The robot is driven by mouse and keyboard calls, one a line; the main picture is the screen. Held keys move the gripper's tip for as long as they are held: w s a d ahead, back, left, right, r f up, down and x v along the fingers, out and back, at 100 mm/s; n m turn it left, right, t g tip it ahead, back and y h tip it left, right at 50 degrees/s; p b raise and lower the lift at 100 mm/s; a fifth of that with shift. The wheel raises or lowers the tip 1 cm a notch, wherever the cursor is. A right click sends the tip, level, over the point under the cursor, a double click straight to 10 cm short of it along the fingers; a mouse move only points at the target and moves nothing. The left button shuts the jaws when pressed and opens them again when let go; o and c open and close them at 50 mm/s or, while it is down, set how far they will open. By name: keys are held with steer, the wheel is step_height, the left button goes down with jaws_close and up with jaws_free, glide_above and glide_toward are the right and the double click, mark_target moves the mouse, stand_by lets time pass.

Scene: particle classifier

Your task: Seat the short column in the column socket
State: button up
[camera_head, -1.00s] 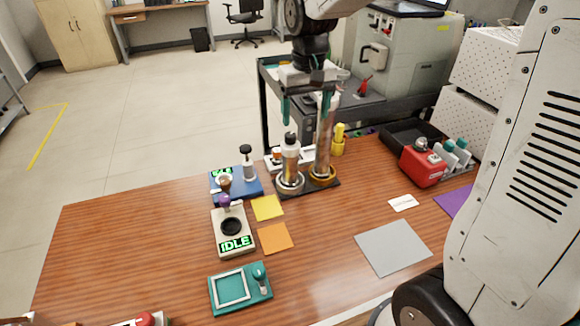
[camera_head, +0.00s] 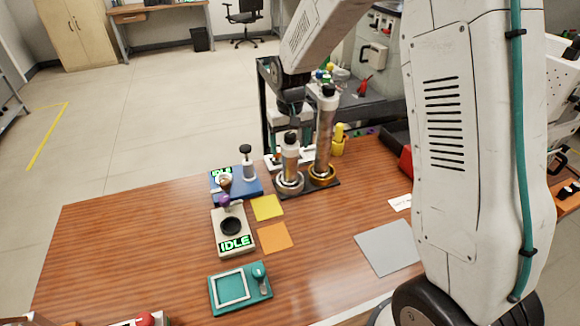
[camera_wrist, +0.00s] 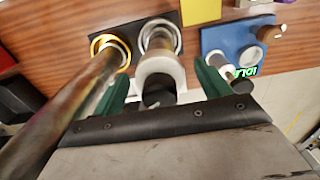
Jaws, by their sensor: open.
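The short column (camera_head: 290,160), pale with a black cap, stands roughly upright at the silver ring socket (camera_head: 289,184) on a dark base. I cannot tell how deep it sits. The tall column (camera_head: 324,135) stands at the gold ring (camera_head: 322,174) to its right. In the wrist view, the green fingers of my gripper (camera_wrist: 160,78) are open, one on each side of the short column's black cap (camera_wrist: 158,92). The silver socket (camera_wrist: 160,36) and gold ring (camera_wrist: 110,50) show beyond.
The tall column (camera_wrist: 65,115) is close beside my gripper's left finger. A blue base (camera_head: 236,184) and a device reading IDLE (camera_head: 232,230) stand to the left. A yellow bottle (camera_head: 339,138) is behind right. The table front around the grey mat (camera_head: 385,247) is clear.

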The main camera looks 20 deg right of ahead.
steer(key=shift+f, duration=0.15)
jaws_close()
stand_by(0.4)
